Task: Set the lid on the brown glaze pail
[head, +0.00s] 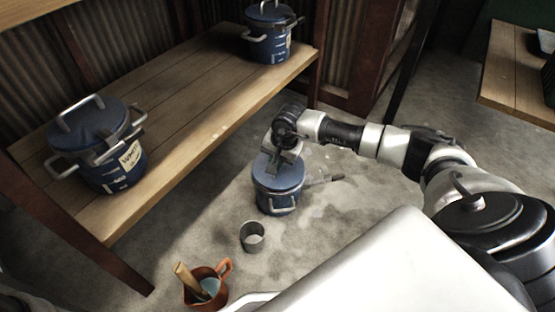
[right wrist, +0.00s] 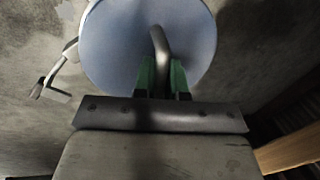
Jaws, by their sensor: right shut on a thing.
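My right gripper (head: 284,160) reaches down over a blue pail (head: 275,201) on the floor. In the right wrist view its green-tipped fingers (right wrist: 162,80) are shut on the curved metal handle (right wrist: 161,45) of a round blue lid (right wrist: 115,45). The lid also shows in the head view (head: 266,174), at the mouth of the floor pail; I cannot tell if it is fully seated or slightly above. A lidded blue pail with a paper label (head: 129,160) stands on the shelf's near end. No readable label shows on the floor pail. My left gripper is out of view.
A wooden shelf (head: 190,110) runs behind, with another lidded blue pail (head: 268,47) at its far end. A grey cup (head: 252,237) and a copper jug (head: 220,292) stand on the floor in front. A wooden table (head: 515,85) is at right.

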